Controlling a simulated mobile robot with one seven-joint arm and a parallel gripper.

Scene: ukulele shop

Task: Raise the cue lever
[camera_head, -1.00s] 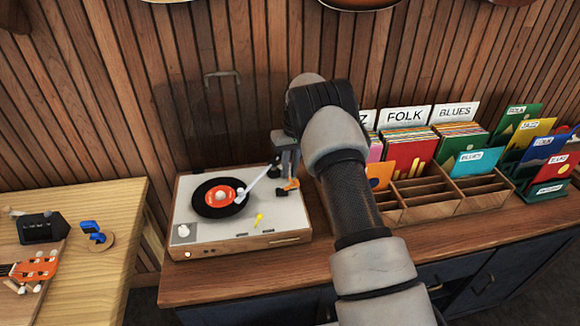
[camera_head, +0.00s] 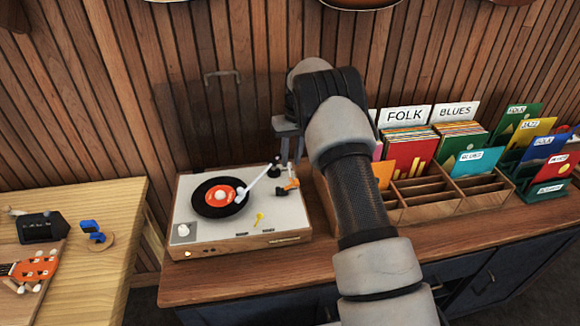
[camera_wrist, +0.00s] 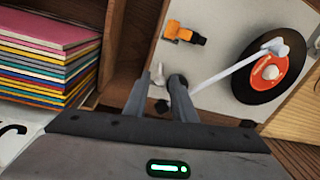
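The record player (camera_head: 215,240) stands on the wooden counter with a black record (camera_head: 218,197) and its white tonearm (camera_head: 258,183). A small orange-and-black lever (camera_head: 291,184), which looks like the cue lever, sits right of the tonearm; it also shows in the wrist view (camera_wrist: 183,33). I cannot tell clearly whether it is raised. My gripper (camera_head: 291,158) is above and behind this lever, apart from it. In the wrist view, my fingers (camera_wrist: 161,80) are apart with a gap, near the tonearm's rear end, and hold nothing visible. They partly hide that end.
A small yellow lever (camera_head: 259,218) is on the player's front part. A wooden record rack (camera_head: 430,205) with sleeves stands close to the right of my arm. A wooden table (camera_head: 120,215) with small items is at left. The slatted wall is close behind.

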